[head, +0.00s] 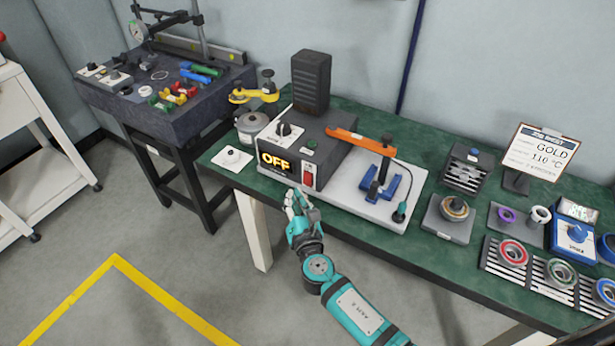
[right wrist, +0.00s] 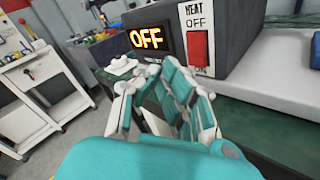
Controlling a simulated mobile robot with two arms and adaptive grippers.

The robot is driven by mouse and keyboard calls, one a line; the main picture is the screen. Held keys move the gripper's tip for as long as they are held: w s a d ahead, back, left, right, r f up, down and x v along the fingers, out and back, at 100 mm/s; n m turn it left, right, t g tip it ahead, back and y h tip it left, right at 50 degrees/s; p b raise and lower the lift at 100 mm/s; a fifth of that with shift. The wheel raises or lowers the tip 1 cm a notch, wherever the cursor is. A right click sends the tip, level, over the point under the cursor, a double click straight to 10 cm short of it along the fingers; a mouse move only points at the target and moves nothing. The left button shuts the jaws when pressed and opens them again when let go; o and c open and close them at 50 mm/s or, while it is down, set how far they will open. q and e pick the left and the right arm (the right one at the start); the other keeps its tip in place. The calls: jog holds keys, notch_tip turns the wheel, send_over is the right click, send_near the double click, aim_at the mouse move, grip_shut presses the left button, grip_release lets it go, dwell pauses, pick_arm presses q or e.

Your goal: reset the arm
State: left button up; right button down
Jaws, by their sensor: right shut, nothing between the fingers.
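My right gripper (head: 297,204) is shut and empty, just in front of the green table's front edge, by the dark control box (head: 318,142). It also shows in the right wrist view (right wrist: 160,92), its fingers below the box's front. The box has a lit display (head: 276,163) reading OFF and a red switch (head: 308,174); the switch also shows in the right wrist view (right wrist: 198,46), with a gap between it and the fingers. An orange arm (head: 360,140) reaches right from the box over a blue cradle (head: 378,188) on the white base plate (head: 345,197). My left gripper is not in view.
A ring rack (head: 545,283) and a GOLD 110 °C sign (head: 541,156) stand at right. Floor in front is clear.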

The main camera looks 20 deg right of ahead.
jog(key=shift+s+a+f, duration=0.1)
jog(key=shift+s+a, duration=0.75)
jog(key=s+d+f+m+g, duration=0.2)
jog(key=s+f+m+g, duration=0.15)
jog(key=s+f, duration=0.45)
jog(key=s+d+f+m+g, duration=0.3)
jog(key=f+m, duration=0.1)
jog(key=f, duration=0.9)
jog(key=s+d+f+m+g, duration=0.2)
jog(key=s+f+m+g, duration=0.15)
jog(key=s+f, duration=0.45)
jog(key=s+d+f+m+g, duration=0.2)
jog(key=s+f+m, duration=0.3)
jog(key=s, duration=0.5)
jog(key=s+d+f+m+g, duration=0.2)
jog(key=s+f+m, duration=0.3)
jog(key=s, duration=0.5)
jog(key=s+d+f+m+g, duration=0.2)
jog(key=s+f+m, duration=0.4)
jog(key=s, duration=0.4)
jog(key=shift+d+f, duration=0.25)
jog(key=shift+f, duration=0.05)
